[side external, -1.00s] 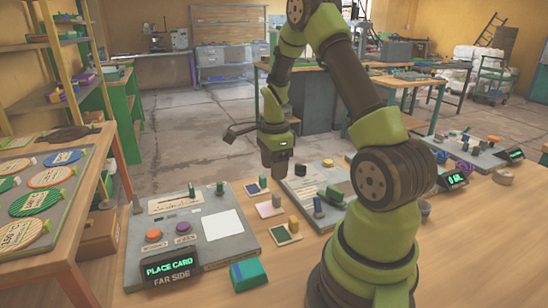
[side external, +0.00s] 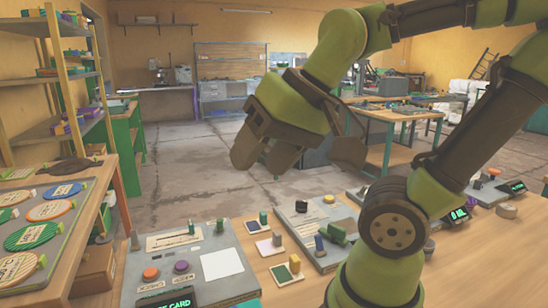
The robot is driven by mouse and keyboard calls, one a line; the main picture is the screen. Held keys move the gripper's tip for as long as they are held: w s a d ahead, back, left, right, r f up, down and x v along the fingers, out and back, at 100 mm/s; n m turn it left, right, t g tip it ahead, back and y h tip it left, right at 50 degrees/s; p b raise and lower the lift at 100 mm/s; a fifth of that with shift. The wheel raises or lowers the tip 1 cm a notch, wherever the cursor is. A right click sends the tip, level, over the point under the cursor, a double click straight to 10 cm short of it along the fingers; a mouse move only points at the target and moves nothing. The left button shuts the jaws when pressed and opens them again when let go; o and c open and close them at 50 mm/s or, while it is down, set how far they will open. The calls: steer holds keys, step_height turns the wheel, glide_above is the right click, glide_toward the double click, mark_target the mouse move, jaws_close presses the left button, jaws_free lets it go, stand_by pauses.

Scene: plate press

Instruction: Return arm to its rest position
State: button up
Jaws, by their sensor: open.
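My gripper (side external: 264,150) is raised well above the table, in the upper middle of the side view, and is near the camera. Its two dark fingers point down and stand a little apart with nothing seen between them. My green and brown arm is folded up, with its elbow to the right. The wooden work table (side external: 292,293) is below. The grey press panel (side external: 185,262) with an orange knob, a purple knob and a white pad sits at the lower left. Its green display (side external: 166,302) is cut off by the bottom edge.
Small cards (side external: 287,271) with blocks lie between the panels. A side table at left holds a tray of round plates (side external: 28,236). Open floor (side external: 200,160) lies behind.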

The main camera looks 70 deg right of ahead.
steer(key=shift+s+a+r+n+t+y, duration=0.15)
steer(key=shift+s+a+n, duration=0.2)
steer(key=shift+s+n, duration=0.2)
steer(key=shift+s+a+f+n+t+y, duration=0.15)
steer(key=shift+s+a+n, duration=0.25)
steer(key=shift+n, duration=0.25)
steer(key=shift+r, duration=0.1)
